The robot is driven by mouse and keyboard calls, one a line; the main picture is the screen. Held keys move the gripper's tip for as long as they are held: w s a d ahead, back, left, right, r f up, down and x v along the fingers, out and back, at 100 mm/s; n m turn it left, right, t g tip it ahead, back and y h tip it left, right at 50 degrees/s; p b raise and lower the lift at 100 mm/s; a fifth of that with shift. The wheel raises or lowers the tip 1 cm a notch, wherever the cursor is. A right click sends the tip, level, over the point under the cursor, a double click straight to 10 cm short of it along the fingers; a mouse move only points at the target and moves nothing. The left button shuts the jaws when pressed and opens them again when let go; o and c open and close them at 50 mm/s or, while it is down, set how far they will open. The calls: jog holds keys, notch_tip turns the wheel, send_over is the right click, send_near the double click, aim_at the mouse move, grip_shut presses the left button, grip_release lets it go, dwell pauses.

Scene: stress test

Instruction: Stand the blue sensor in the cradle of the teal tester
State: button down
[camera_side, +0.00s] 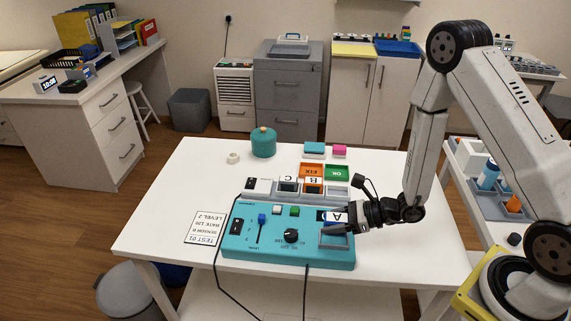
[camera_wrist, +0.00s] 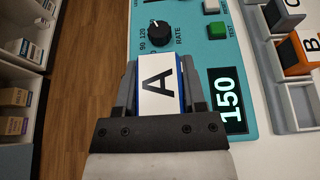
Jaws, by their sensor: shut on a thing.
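The blue sensor (camera_wrist: 159,88) has a white top face marked A, with blue showing along its sides. My gripper (camera_wrist: 160,95) is shut on it, one finger on each side. In the side view, my gripper (camera_side: 345,224) holds the sensor (camera_side: 336,217) over the right end of the teal tester (camera_side: 290,256). A grey-edged cradle (camera_side: 334,242) is at that end, just below the sensor. I cannot tell whether the sensor touches it. The tester's display (camera_wrist: 231,98) reads 150; the rate knob (camera_wrist: 160,35) is beside it.
Behind the tester, a rack holds an orange sensor (camera_wrist: 294,57) marked B and a grey one (camera_wrist: 287,12) marked C. Orange FIX (camera_side: 312,170) and green OK (camera_side: 337,172) trays stand farther back. A teal canister (camera_side: 263,142) stands at the back.

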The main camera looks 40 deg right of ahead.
jog(key=shift+f, duration=0.15)
jog(key=shift+f, duration=1.65)
jog(key=shift+f, duration=0.15)
jog(key=shift+c, duration=0.8)
grip_release()
jog(key=shift+d+r, duration=0.1)
jog(key=shift+r, duration=0.1)
jog(key=v, duration=1.1)
jog(key=shift+s+d+r, duration=0.2)
jog(key=shift+s+d, duration=0.05)
jog(key=shift+s, duration=0.05)
